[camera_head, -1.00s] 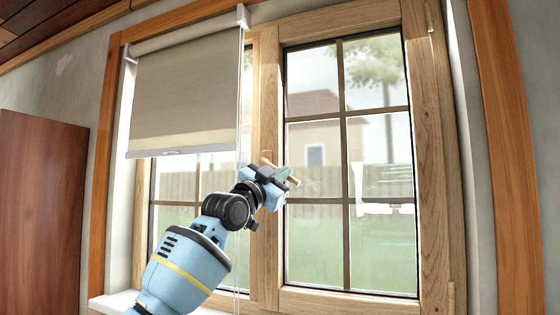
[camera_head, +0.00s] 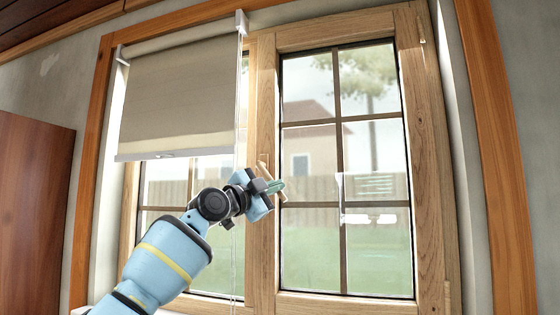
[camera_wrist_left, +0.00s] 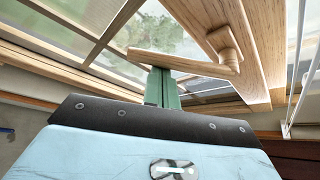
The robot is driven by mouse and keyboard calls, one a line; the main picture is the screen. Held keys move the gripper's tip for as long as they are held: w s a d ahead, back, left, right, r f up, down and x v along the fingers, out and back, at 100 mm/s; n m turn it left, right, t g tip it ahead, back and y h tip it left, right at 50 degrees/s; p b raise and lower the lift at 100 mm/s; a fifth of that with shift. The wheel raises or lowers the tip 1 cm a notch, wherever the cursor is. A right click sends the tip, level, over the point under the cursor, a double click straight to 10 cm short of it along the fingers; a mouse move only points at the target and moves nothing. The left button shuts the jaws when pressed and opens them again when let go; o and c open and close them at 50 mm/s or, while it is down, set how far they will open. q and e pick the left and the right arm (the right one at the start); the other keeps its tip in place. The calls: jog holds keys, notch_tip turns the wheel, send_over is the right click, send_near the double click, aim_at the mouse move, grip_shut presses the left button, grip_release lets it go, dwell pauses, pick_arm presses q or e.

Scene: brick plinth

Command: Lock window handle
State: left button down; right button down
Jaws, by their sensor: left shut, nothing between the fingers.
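The window handle (camera_head: 264,170) is a light wooden lever on the middle upright of the window. In the head view its lever slants down to the right and is partly hidden by my left gripper. The left wrist view shows the lever (camera_wrist_left: 185,63) and its round mount (camera_wrist_left: 222,40). My left gripper (camera_head: 277,186) is at the lever, with its green fingers shut together and nothing between them. In the left wrist view the fingertips (camera_wrist_left: 161,70) are right at the lever's side; whether they touch it I cannot tell. My right gripper is out of view.
The wooden window frame (camera_head: 427,170) surrounds panes split by thin bars. A beige roller blind (camera_head: 180,98) covers the upper left sash, and its cord (camera_head: 238,110) hangs close to my left gripper. A brown wooden panel (camera_head: 32,215) stands at the left.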

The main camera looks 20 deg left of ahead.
pick_arm(q)
jog(key=shift+m+g, duration=0.4)
jog(key=shift+m, duration=0.3)
jog(key=shift+s+a+f, duration=0.1)
jog(key=shift+a+f, duration=0.25)
jog(key=shift+a, duration=0.4)
jog(key=shift+w+a+f, duration=0.1)
jog(key=shift+a+f, duration=0.25)
jog(key=shift+a, duration=0.45)
jog(key=shift+s+a+f, duration=0.1)
jog(key=shift+a+f, duration=0.25)
jog(key=shift+a, duration=0.4)
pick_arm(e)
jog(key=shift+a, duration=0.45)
